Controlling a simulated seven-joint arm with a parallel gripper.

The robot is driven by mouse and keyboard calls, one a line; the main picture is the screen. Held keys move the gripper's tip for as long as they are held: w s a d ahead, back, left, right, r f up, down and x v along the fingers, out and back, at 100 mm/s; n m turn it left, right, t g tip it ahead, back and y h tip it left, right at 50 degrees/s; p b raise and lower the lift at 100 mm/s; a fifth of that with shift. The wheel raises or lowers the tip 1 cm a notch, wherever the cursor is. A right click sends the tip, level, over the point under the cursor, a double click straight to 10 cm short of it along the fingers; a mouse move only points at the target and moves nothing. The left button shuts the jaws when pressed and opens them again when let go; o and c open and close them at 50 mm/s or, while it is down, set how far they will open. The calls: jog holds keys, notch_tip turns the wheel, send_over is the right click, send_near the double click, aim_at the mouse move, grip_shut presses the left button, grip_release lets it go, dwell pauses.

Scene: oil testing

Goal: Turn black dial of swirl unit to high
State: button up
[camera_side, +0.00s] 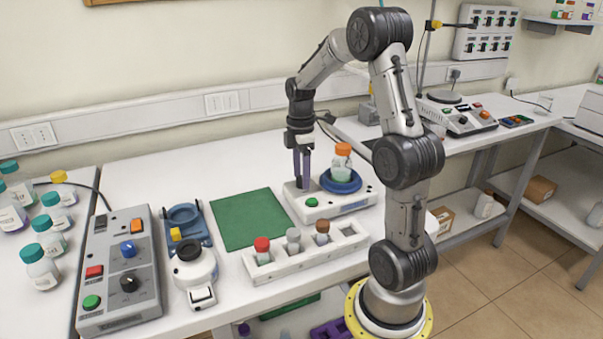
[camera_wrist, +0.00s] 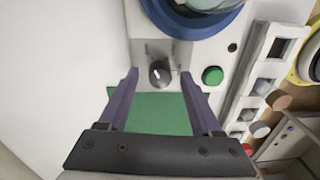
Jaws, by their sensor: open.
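The swirl unit (camera_side: 335,208) is a white box with a green button (camera_side: 312,202) and a blue round dish (camera_side: 341,185) holding an orange-capped bottle (camera_side: 343,160). In the wrist view, its black dial (camera_wrist: 160,73) has a pale mark, near the green button (camera_wrist: 212,75). My gripper (camera_side: 303,181) points down over the near-left part of the unit, and its fingers hide most of the dial in the side view. In the wrist view my gripper (camera_wrist: 158,76) is open, with the dial between its fingertips in the picture. Contact cannot be made out.
A green mat (camera_side: 250,219) lies left of the unit. A white rack (camera_side: 300,255) with several capped vials stands in front. A grey control box (camera_side: 118,270) with another black knob stands at far left, beside a small white device (camera_side: 195,270). The back-left bench top is clear.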

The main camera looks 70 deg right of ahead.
grip_shut()
jog(key=shift+m, duration=0.3)
dwell(0.3)
jog(key=m, duration=0.4)
jog(key=shift+r+m, duration=0.1)
jog(key=shift+m, duration=0.3)
jog(key=m, duration=1.2)
jog(key=shift+s+m+t, duration=0.1)
jog(key=shift+m+t, duration=0.2)
jog(key=m, duration=0.5)
jog(key=shift+m, duration=0.4)
